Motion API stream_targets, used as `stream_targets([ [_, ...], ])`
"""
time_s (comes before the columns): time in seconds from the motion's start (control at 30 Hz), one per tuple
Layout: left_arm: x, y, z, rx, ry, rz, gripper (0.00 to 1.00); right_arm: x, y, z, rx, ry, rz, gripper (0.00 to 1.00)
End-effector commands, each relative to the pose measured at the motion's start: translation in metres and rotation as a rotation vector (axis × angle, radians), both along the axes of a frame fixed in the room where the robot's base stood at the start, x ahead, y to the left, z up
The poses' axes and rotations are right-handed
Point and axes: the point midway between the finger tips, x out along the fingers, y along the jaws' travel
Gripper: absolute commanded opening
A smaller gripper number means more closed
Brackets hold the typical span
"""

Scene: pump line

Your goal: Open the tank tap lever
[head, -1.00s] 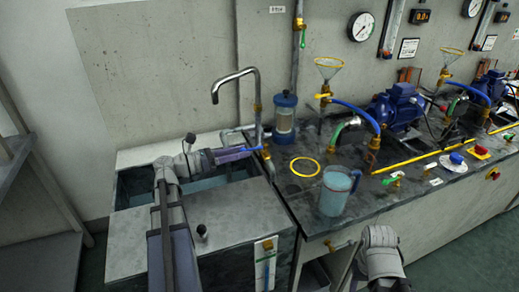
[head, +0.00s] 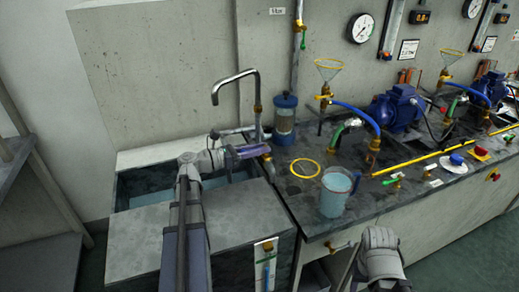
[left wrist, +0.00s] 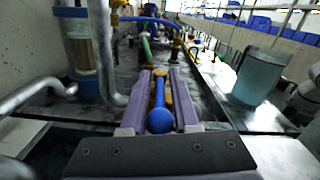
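The tank tap lever (left wrist: 160,121) is a blue handle with a round ball end on a brass tap. In the left wrist view it lies lengthwise between the two purple fingers of my left gripper (left wrist: 160,76). The fingers are apart, one on each side, and a narrow gap seems to show beside the lever. In the head view my left gripper (head: 258,150) is above the sink's right edge, below the spout, and it mostly hides the lever. Only my right arm's grey link shows at the bottom right; its fingers are not seen.
A clear filter cylinder (head: 285,118) stands behind. A jug of blue liquid (head: 335,195) and a yellow ring (head: 305,168) are on the bench to the right.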

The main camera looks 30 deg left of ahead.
Motion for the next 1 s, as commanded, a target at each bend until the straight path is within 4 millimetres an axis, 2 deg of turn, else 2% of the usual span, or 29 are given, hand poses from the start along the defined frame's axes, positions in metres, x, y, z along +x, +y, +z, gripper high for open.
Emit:
stream_targets([
  [0.03, -0.0001, 0.0001, 0.0000, 0.000, 0.000, 0.000, 0.23, 0.0000, 0.0000, 0.0000, 0.000, 0.000, 0.000, 0.52],
  [0.23, -0.0002, 0.0001, 0.0000, 0.000, 0.000, 0.000, 0.00, 0.0000, 0.0000, 0.0000, 0.000, 0.000, 0.000, 0.52],
  [1.0, -0.0002, 0.0002, -0.0001, 0.000, 0.000, 0.000, 0.00, 0.0000, 0.0000, 0.0000, 0.000, 0.000, 0.000, 0.52],
])
